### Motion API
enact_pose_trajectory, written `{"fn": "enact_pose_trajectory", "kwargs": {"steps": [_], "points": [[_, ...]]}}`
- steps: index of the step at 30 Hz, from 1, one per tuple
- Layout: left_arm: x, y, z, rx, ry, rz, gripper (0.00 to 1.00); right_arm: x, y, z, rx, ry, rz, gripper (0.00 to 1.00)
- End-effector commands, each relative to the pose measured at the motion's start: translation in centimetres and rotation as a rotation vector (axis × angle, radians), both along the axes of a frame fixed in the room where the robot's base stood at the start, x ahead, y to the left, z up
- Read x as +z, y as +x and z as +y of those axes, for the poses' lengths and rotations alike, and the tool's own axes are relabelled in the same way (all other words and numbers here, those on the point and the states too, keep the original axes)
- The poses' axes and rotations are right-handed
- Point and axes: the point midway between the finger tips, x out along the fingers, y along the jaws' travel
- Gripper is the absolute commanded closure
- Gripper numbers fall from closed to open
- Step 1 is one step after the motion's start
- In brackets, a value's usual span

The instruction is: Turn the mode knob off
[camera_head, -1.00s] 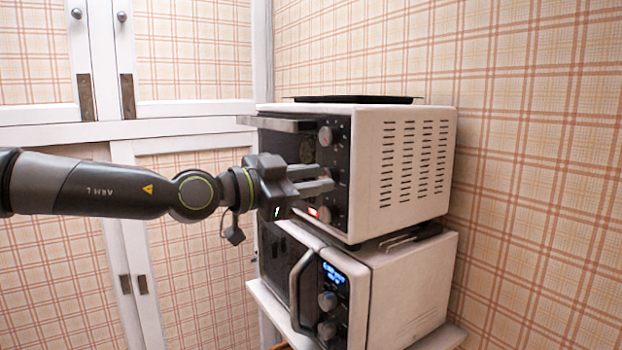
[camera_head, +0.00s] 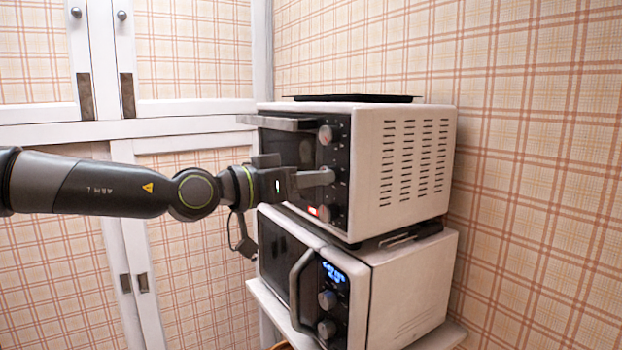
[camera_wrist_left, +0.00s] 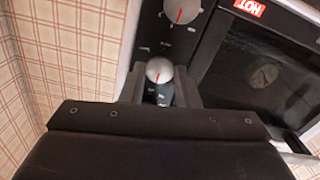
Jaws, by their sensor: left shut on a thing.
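The upper oven (camera_head: 415,165) has a dark front panel with a column of round silver knobs: a top knob (camera_head: 326,135), a bottom knob (camera_head: 329,213) and a middle one. My left gripper (camera_head: 328,177) is at the middle knob, hiding it in the head view. In the left wrist view the middle knob (camera_wrist_left: 159,70) sits between my left gripper's two fingers, which are shut on it. It has a short red pointer mark. The bottom knob also shows in the left wrist view (camera_wrist_left: 181,11) with a red line. No label says which is the mode knob. My right gripper is out of view.
A red HOT sign (camera_wrist_left: 249,7) is lit beside the bottom knob. The oven door handle (camera_head: 275,123) sticks out at the upper left. A microwave (camera_head: 415,285) with a curved handle and lit display stands below. A dark tray (camera_head: 355,99) lies on top.

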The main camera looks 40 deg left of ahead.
Motion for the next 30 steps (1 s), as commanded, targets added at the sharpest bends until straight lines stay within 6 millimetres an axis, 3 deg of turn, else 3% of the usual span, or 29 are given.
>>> {"fn": "enact_pose_trajectory", "kwargs": {"steps": [13,14,18,30], "points": [[0.01,0.00,0.01,0.000,-0.012,0.005,0.94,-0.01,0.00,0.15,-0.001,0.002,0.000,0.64],[0.01,0.00,0.01,0.000,-0.012,0.005,0.69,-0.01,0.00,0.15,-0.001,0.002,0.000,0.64],[0.00,0.00,0.01,0.000,-0.011,0.005,0.51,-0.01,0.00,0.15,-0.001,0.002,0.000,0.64],[0.10,0.07,0.29,-0.001,-0.012,0.004,0.50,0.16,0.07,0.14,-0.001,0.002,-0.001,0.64]]}}
